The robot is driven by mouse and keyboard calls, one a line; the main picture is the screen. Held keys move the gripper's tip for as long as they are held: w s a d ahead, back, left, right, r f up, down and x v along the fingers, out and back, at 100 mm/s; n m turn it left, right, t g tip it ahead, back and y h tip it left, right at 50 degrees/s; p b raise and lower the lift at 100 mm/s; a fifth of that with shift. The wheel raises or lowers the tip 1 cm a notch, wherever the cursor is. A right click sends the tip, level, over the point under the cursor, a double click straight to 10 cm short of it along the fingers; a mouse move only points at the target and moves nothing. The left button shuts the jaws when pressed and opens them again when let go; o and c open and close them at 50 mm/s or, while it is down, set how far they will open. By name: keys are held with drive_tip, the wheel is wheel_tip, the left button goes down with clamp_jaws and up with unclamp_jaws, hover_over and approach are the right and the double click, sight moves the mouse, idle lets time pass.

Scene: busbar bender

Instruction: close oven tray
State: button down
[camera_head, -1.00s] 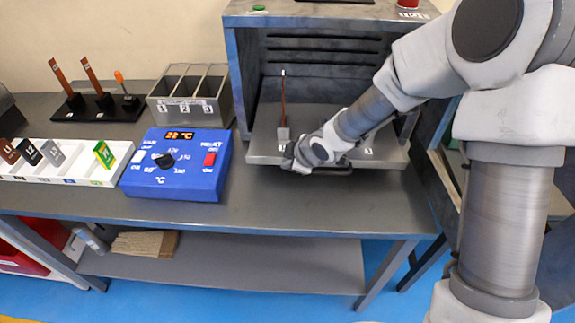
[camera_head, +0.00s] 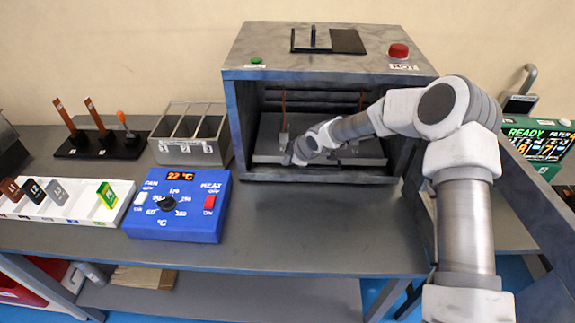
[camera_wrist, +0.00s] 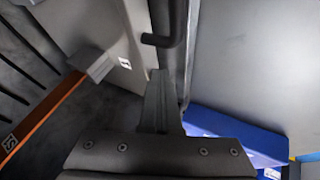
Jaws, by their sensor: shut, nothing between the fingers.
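The grey oven tray (camera_head: 268,157) lies inside the open-fronted oven (camera_head: 240,120), its front edge close to the oven's mouth. A copper-coloured bar (camera_head: 283,105) stands in a grey block at the left of the tray; a second shows at the right. In the wrist view the tray's wall (camera_wrist: 127,45), a dark handle bar (camera_wrist: 172,35) and an orange-brown bar (camera_wrist: 45,118) show. My gripper (camera_head: 297,155) is shut and empty at the tray's front. In the wrist view its fingers (camera_wrist: 160,85) are together beside the handle; contact is unclear. My arm hides part of the tray.
A blue control box (camera_head: 178,222) showing 22 °C stands left of the oven on the grey bench (camera_head: 290,230). A divided metal bin (camera_head: 188,152) and a white tray (camera_head: 92,210) stand further left. The bench before the oven is clear.

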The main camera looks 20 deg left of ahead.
drive_tip(key=shift+w+a, duration=0.25)
drive_tip(key=shift+w, duration=0.7)
drive_tip(key=shift+w+r, duration=0.1)
drive_tip(key=shift+w, duration=0.05)
drive_tip(key=shift+w+r, duration=0.1)
